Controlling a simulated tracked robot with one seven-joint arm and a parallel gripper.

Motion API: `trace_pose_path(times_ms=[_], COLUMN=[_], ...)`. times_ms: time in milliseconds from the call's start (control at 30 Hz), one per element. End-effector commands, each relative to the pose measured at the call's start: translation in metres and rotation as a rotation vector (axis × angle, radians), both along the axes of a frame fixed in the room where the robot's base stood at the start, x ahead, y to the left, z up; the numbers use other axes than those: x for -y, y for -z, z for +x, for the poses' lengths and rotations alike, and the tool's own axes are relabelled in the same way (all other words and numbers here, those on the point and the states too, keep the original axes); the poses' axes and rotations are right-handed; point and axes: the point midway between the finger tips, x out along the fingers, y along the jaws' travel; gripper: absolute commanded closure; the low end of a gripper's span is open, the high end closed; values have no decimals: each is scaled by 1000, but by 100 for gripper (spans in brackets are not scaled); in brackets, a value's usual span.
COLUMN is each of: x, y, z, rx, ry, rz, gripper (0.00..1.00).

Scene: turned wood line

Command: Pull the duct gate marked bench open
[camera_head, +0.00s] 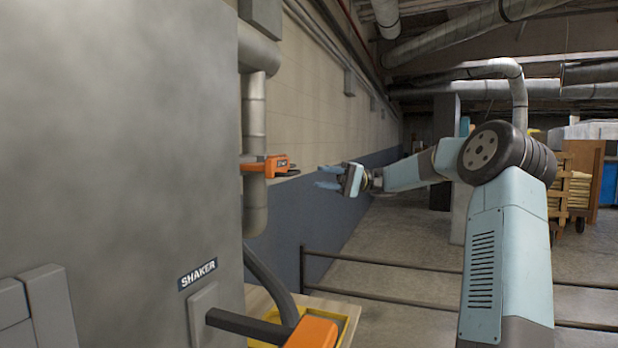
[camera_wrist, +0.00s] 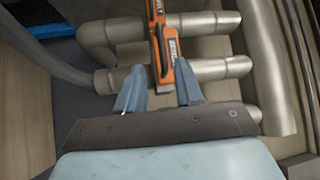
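An orange duct gate (camera_head: 277,165) sits on a grey vertical pipe beside the wall in the head view. Its dark label is too small to read, so I cannot confirm that it says bench. My gripper (camera_head: 318,175) is to the right of the gate, with its blue fingers apart and pointing left at it. A gap shows between the fingertips and the gate. In the wrist view, orange gate parts (camera_wrist: 172,48) lie ahead of my open gripper (camera_wrist: 159,65), in line with the space between the fingers. Nothing is held.
An orange-ended handle (camera_head: 312,333) sticks out low in front. A dark rail (camera_head: 400,263) crosses the floor. In the wrist view, grey pipes (camera_wrist: 220,69) run around the gate.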

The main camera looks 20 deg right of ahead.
Motion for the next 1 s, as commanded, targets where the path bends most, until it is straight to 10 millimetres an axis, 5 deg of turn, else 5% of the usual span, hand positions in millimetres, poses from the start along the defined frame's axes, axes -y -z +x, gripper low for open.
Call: trace_pose_path(times_ms=[200,400,1000], x=[34,48,42], y=[6,8,9], z=[7,9,8], rx=[-1,-1,-8], ry=[0,-1,-4], rz=[2,0,-21], gripper=[64,64,64])
